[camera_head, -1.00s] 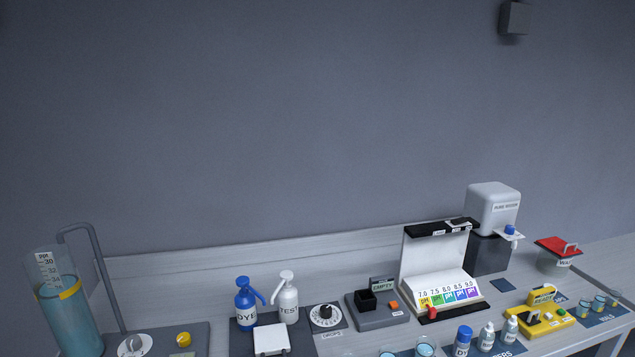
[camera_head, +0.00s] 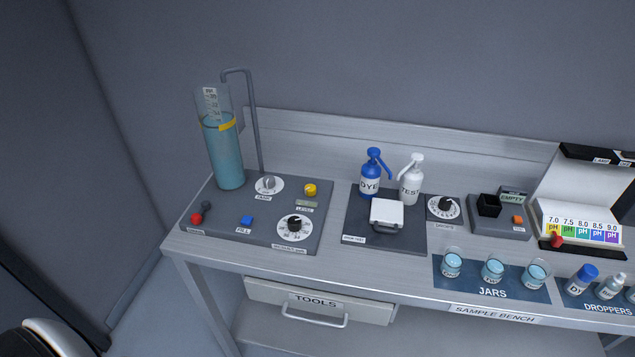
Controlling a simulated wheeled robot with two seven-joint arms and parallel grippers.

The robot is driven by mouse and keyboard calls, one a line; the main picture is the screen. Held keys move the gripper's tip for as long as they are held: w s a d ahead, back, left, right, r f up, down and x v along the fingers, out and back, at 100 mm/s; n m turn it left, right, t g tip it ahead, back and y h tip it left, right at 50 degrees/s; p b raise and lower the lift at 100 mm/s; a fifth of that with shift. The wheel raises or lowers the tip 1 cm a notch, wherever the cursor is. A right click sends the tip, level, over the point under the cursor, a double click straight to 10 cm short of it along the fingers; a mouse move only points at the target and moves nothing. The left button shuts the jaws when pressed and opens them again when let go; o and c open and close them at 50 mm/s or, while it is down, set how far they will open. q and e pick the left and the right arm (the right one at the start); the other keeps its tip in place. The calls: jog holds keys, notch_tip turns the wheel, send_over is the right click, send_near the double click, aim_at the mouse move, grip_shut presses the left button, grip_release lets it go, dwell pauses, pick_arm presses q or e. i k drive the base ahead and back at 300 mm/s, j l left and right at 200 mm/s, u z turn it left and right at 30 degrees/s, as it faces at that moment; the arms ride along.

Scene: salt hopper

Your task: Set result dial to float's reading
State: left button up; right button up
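The result dial, a white disc with a black knob (camera_head: 295,227), sits at the front right of the grey station plate (camera_head: 262,243) on the bench's left end. Its label and numbers are too small to read surely. The tall cylinder (camera_head: 224,155) of blue liquid stands at the plate's back left. A yellow float ring (camera_head: 228,125) lies at the liquid's surface, below a white scale (camera_head: 211,104) marked ppt. The numbers beside the float are too small to read exactly. Neither gripper is in view.
A second dial (camera_head: 268,184), yellow button (camera_head: 310,190), blue FILL button (camera_head: 246,221) and red-knobbed lever (camera_head: 197,217) share the plate. Blue DYE (camera_head: 370,177) and white TEST (camera_head: 411,182) pump bottles stand to the right. Jars (camera_head: 493,268) line the front. A TOOLS drawer (camera_head: 318,301) is below.

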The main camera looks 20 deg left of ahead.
aim_at(294, 224)
jog(key=u, duration=1.25)
